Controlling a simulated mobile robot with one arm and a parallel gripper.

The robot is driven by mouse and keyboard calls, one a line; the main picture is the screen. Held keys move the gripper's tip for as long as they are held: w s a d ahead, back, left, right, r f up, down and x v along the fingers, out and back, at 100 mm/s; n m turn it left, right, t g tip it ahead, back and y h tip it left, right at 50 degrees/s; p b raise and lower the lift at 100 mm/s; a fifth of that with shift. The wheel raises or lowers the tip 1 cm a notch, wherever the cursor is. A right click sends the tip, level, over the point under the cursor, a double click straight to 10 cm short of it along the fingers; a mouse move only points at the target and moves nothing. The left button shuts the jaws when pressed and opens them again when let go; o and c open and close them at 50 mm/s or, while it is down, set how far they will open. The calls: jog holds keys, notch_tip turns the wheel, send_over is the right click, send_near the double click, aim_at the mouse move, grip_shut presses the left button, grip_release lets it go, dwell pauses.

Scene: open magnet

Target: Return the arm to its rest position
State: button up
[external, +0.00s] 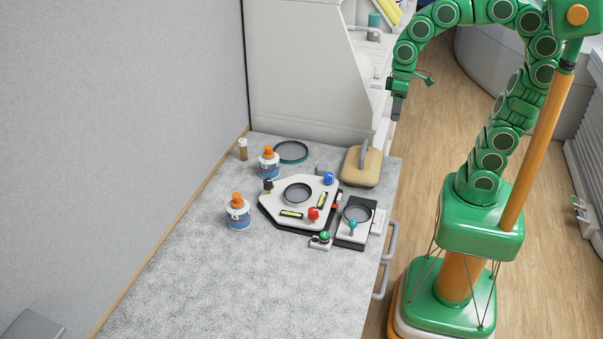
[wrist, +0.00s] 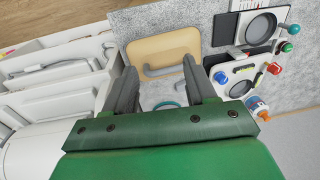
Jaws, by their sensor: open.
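My green segmented arm (external: 540,72) arches up from its base and hangs down beside the right edge of the counter. My gripper (external: 398,104) points downward, near the back right corner of the counter and above its top. In the wrist view my gripper (wrist: 165,85) shows two grey fingers spread apart with nothing held between them. Beyond the fingers lies a tan block with a grey handle (wrist: 150,52), apart from them. The same tan block (external: 357,173) rests on the counter in the external view.
The speckled counter (external: 200,290) holds a white hexagonal plate (external: 275,207) with coloured knobs, a smaller plate (external: 345,235), two orange-capped bottles (external: 238,213) and a dark round dish (external: 291,151). A white cabinet (external: 300,70) stands behind. The counter's front left is mostly clear.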

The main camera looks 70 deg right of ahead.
jog(key=s+d+f+g, duration=0.1)
jog(key=s+f, duration=0.2)
jog(key=s, duration=0.4)
jog(key=s+d+f+g+h, duration=0.1)
jog(key=s+d+f, duration=0.1)
jog(key=s, duration=0.6)
jog(key=shift+s+f, duration=0.15)
jog(key=shift+f, duration=0.35)
